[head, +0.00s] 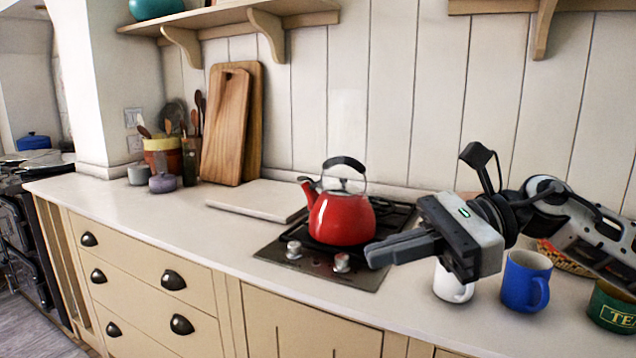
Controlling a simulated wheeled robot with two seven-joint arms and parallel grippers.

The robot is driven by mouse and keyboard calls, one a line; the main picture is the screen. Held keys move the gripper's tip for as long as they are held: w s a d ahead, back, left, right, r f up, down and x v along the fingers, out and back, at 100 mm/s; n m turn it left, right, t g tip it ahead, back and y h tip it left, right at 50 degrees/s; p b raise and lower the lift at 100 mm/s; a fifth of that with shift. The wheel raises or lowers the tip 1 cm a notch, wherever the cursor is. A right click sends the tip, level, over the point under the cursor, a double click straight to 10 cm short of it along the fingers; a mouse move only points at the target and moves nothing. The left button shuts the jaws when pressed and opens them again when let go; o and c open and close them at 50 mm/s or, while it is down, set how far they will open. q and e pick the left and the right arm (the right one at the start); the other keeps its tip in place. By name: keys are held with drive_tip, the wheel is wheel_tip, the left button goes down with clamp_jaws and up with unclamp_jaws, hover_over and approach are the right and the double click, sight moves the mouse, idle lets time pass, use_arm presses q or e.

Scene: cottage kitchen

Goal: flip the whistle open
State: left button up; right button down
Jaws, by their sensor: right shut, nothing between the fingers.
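A red kettle (341,217) with a black arched handle stands upright on the dark hob set in the worktop. Its spout points to the left, and the whistle (302,180) is the small cap at the spout's tip. Whether the whistle is open or closed is too small to tell. My right gripper (372,254) comes in from the right. It is shut and empty, its fingers in front and to the right of the kettle's lower body in the picture, well away from the spout. My left gripper is not in view.
A white mug (452,284), a blue mug (525,281) and a green tin (612,306) stand at the right under my right arm. A pale board (258,199) lies left of the hob (320,262). Wooden boards (226,128) lean on the wall.

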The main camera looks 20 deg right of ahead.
drive_tip(key=w+f+m+t+h, duration=0.2)
drive_tip(key=f+m+t, duration=0.6)
drive_tip(key=m, duration=0.7)
drive_tip(key=w+f+m+t+h, duration=0.25)
drive_tip(key=f+m+t, duration=0.25)
drive_tip(key=f+m, duration=0.65)
drive_tip(key=s+a+f+m+g+h, duration=0.3)
drive_tip(key=s+a+f+m, duration=0.2)
drive_tip(key=f+m, duration=0.5)
drive_tip(key=s+a+f+m+g+h, duration=0.3)
drive_tip(key=s+f+m, duration=0.4)
drive_tip(key=f+m, duration=0.3)
drive_tip(key=a+m+g, duration=0.1)
drive_tip(key=a+m, duration=0.1)
drive_tip(key=m, duration=0.1)
drive_tip(key=shift+s+m, duration=0.15)
drive_tip(key=shift+m, duration=0.2)
drive_tip(key=shift+h, duration=0.25)
